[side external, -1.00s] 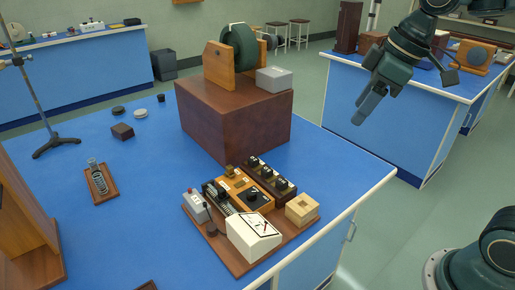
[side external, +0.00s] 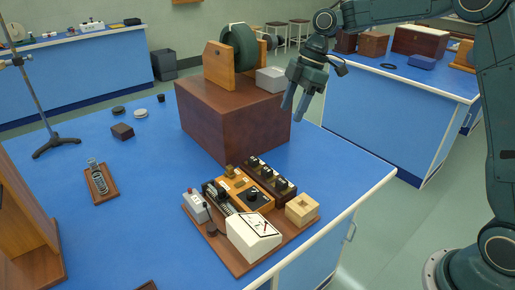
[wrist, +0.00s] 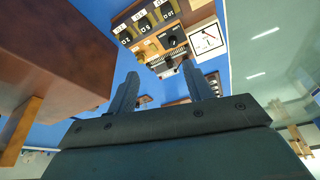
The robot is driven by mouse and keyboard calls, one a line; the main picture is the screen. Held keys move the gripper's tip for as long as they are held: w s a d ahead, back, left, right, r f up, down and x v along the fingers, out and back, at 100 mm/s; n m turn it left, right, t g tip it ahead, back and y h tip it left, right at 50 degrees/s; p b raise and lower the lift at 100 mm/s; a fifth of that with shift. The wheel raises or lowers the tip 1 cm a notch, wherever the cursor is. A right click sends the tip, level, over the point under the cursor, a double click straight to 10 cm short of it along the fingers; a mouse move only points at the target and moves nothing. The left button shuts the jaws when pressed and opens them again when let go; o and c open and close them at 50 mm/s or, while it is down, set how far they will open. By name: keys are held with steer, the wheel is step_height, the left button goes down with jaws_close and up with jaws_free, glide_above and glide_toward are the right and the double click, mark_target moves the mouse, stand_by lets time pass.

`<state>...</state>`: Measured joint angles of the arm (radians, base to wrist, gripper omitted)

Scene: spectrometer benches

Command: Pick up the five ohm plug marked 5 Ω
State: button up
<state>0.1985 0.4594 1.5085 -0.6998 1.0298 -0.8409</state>
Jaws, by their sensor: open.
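The plug marked 5 Ω (wrist: 147,27) is the middle one of three plugs in a dark wooden block (wrist: 118,22), between the 2 Ω plug (wrist: 127,40) and the 10 Ω plug (wrist: 167,10). In the side external view the block's middle plug (side external: 279,183) is small and its mark is not legible. My gripper (side external: 293,109) is open and empty, fingers pointing down, raised above the bench and behind the block. In the wrist view its fingers (wrist: 160,70) are spread apart, with the block beyond them.
A large brown box (side external: 235,115) with a wheel apparatus on top stands close beside my gripper. A wooden dial box (side external: 250,190), a white meter (side external: 253,236) and a pale square block (side external: 302,208) crowd around the plug block. The blue bench top (side external: 150,200) at left is mostly clear.

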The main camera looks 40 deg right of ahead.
steer(key=w+d+f+n+g+y, duration=0.1)
steer(key=w+d+f+n, duration=0.1)
steer(key=f, duration=0.5)
steer(key=w+n, duration=0.1)
steer(key=w, duration=0.1)
steer(key=shift+w+f, duration=0.2)
steer(key=shift+w, duration=0.2)
glide_above(267, 169)
steer(key=d, duration=0.3)
steer(key=shift+a+f, duration=0.1)
steer(key=shift+f, duration=3.85)
steer(key=shift+f, duration=0.1)
steer(key=shift+x, duration=2.55)
steer(key=shift+s, duration=0.1)
steer(key=c, duration=1.1)
